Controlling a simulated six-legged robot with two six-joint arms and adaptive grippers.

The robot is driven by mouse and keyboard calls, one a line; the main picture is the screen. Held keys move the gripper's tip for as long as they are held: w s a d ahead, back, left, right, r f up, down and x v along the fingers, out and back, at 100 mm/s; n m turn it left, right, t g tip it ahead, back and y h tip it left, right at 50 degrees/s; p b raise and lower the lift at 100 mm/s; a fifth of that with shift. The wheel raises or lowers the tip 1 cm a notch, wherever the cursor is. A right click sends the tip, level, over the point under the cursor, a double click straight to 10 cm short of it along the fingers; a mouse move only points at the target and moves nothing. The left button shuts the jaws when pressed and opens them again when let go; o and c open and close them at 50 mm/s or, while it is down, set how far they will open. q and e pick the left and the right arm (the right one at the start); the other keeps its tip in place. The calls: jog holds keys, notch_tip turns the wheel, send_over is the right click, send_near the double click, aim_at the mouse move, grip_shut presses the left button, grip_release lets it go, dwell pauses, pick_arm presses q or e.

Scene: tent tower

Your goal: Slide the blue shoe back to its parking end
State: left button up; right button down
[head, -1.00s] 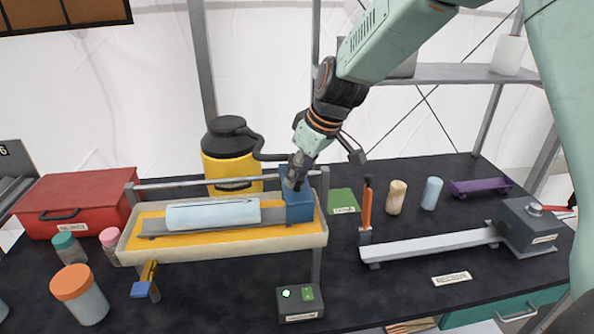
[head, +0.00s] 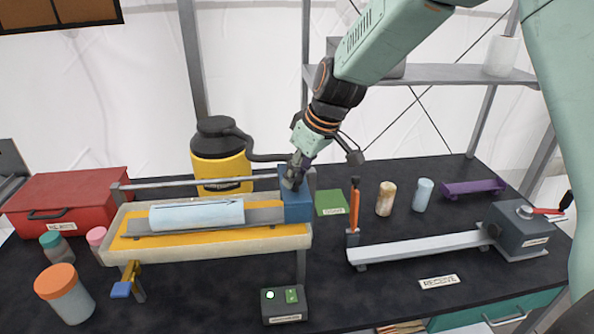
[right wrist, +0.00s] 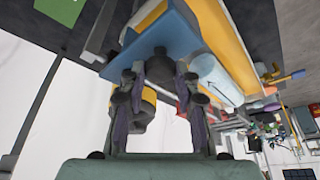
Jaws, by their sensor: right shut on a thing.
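The blue shoe (head: 297,206) sits at the right end of the long tray (head: 270,243) with the yellow bed. A pale cylindrical roll (head: 196,215) lies on the grey bar in the tray. A stretch of bare bar shows between the roll and the shoe. My right gripper (head: 296,178) comes down from above and is shut on the top of the shoe. In the right wrist view, the fingers (right wrist: 158,72) close around a dark knob by the shoe's blue plate (right wrist: 165,32). My left gripper is not in view.
A yellow canister (head: 220,165) with a black hose stands behind the tray, close to my right gripper. A thin rail runs along the tray's back. A switch box (head: 284,303) stands in front. An upright orange-handled tool (head: 354,205) and a silver rail (head: 425,246) are to the right.

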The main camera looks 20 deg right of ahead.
jog(key=shift+s+f, duration=0.15)
jog(key=shift+f, duration=0.05)
jog(key=c, duration=1.4)
grip_release()
jog(key=o, duration=0.4)
jog(key=shift+s+d+r, duration=0.15)
jog(key=shift+d, duration=0.25)
jog(key=shift+w+a, duration=0.2)
jog(key=shift+a, duration=0.05)
jog(key=shift+r, duration=0.25)
jog(key=v, duration=1.1)
jog(key=shift+s+d+r, duration=0.2)
jog(key=shift+d, duration=0.05)
jog(key=shift+s, duration=0.1)
